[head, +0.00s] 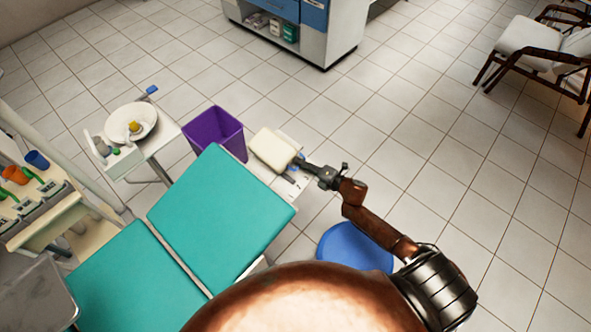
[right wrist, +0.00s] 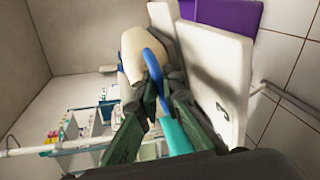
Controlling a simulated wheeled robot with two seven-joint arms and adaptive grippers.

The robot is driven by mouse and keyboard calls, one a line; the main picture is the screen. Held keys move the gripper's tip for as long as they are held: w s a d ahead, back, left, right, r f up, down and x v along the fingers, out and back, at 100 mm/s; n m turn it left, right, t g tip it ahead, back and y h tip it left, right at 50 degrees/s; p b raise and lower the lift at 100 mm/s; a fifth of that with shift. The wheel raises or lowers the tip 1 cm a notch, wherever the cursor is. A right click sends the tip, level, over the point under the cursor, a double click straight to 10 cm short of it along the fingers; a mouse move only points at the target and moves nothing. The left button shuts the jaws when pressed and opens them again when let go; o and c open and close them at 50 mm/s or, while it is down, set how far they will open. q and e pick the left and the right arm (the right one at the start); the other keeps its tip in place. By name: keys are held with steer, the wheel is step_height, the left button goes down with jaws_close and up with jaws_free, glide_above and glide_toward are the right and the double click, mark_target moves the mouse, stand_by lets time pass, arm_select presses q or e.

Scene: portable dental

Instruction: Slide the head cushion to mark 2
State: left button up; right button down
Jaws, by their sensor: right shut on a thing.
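The cream head cushion (head: 272,148) lies at the far end of the teal dental chair, over a white board (head: 293,187) that bears small dark marks. My right gripper (head: 303,164) reaches the cushion's right side. In the right wrist view, the right gripper (right wrist: 154,92) is shut on a blue loop handle (right wrist: 153,58) beside the cushion (right wrist: 135,50). The white board (right wrist: 215,60) shows there too, with a dark mark (right wrist: 222,110) that I cannot read surely. The cushion's far side is hidden. My left gripper is not in view.
The teal chair (head: 215,215) fills the lower left. A purple bin (head: 215,134) stands left of the cushion, and a white basin (head: 132,124) farther left. A blue round stool seat (head: 355,247) is below my right arm.

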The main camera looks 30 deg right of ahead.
steer(key=c, duration=2.3)
jaws_free()
steer(key=shift+c, duration=0.2)
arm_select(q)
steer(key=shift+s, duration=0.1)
arm_select(e)
steer(key=v, duration=1.2)
steer(key=shift+s+f, duration=0.1)
